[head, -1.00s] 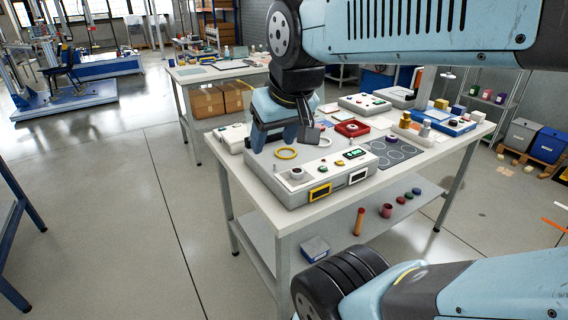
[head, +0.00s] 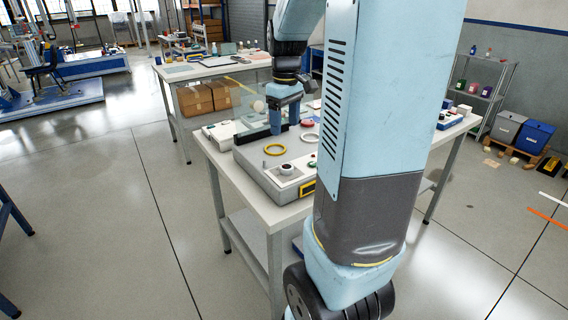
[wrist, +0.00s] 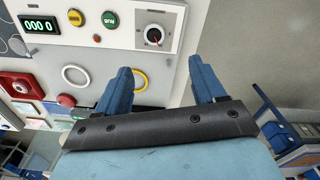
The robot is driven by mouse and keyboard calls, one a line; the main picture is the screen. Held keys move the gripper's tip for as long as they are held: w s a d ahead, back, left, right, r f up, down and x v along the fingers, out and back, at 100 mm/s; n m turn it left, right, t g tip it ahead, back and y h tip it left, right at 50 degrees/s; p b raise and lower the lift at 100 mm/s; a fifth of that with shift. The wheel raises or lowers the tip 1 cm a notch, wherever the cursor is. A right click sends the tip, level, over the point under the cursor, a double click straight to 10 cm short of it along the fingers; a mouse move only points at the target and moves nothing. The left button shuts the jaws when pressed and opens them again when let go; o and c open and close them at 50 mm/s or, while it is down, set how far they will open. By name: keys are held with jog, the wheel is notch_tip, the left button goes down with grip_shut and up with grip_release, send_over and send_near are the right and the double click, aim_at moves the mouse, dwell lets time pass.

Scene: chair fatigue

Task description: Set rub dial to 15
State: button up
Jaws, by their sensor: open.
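The grey control box (head: 262,178) stands on the near end of the white table. My gripper (head: 284,130) points down above the back part of the box, behind the dial. In the wrist view my gripper (wrist: 160,67) has its two blue fingers well apart with nothing between them. The dial lies beyond the fingertips, clear of both fingers.
A yellow ring (head: 274,149) lies on the box near the dial. The wrist view shows a green button (wrist: 109,19), a yellow button (wrist: 75,17), a display (wrist: 38,25) reading zeros and a red box (wrist: 18,84). My arm hides the table's middle.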

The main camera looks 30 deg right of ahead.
aim_at(287, 166)
jog(key=f, duration=0.9)
jog(key=d+f, duration=0.1)
jog(key=f, duration=0.4)
jog(key=shift+w+f, duration=0.35)
jog(key=shift+c, duration=0.3)
jog(key=c, duration=1)
